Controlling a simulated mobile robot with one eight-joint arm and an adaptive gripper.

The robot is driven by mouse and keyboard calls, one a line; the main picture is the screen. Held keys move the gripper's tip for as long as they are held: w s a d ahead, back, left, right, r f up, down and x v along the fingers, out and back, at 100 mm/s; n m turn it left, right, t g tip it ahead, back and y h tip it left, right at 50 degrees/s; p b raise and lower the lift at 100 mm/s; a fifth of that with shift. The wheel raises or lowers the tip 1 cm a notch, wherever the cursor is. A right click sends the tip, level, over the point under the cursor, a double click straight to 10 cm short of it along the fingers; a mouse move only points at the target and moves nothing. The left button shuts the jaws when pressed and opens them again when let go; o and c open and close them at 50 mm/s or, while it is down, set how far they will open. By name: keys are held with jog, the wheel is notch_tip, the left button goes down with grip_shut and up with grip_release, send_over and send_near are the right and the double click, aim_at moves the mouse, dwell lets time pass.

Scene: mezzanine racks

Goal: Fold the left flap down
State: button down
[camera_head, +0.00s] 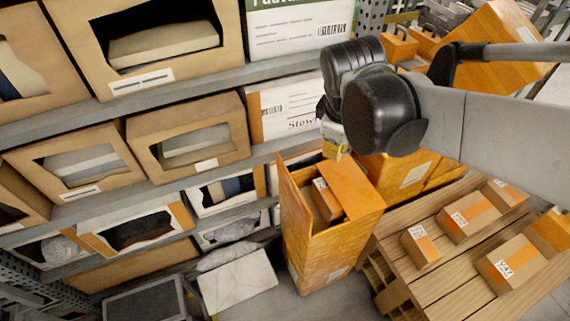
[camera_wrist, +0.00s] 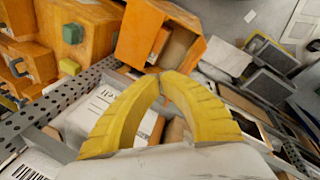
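A tall orange box (camera_head: 325,255) stands open on the floor in the head view, with a small brown carton (camera_head: 326,198) inside. Its left flap (camera_head: 294,195) stands up along the left side. In the head view my gripper (camera_head: 336,150) is above and behind the box, apart from the flap and partly hidden by my arm.
Shelves with cardboard bins (camera_head: 190,135) fill the left and back. A wooden pallet (camera_head: 440,265) with several small cartons lies at the right. More orange boxes (camera_head: 395,172) stand behind the open box. A perforated rack post (camera_wrist: 65,100) crosses the wrist view.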

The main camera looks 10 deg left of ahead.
aim_at(286, 177)
jog(key=a+f+n+h+p, duration=0.1)
jog(key=a+f+n, duration=0.25)
jog(key=a, duration=0.25)
jog(key=a+f+n+g, duration=0.1)
jog(key=a+f+n, duration=0.25)
jog(key=a, duration=0.35)
jog(key=a+f+n+h+p, duration=0.1)
jog(key=a+f+n, duration=0.25)
jog(key=a, duration=0.25)
jog(key=w+d+f+b, duration=0.3)
jog(key=d+f+b, duration=0.2)
jog(key=f, duration=0.3)
jog(key=shift+w+d+f, duration=0.25)
jog(key=shift+w+d, duration=0.1)
jog(key=shift+d, duration=0.1)
jog(key=shift+g, duration=0.3)
jog(key=shift+w+d+r, duration=0.1)
jog(key=shift+w+d, duration=0.2)
jog(key=shift+d, duration=0.1)
jog(key=shift+d+y, duration=0.1)
jog(key=shift+y, duration=0.2)
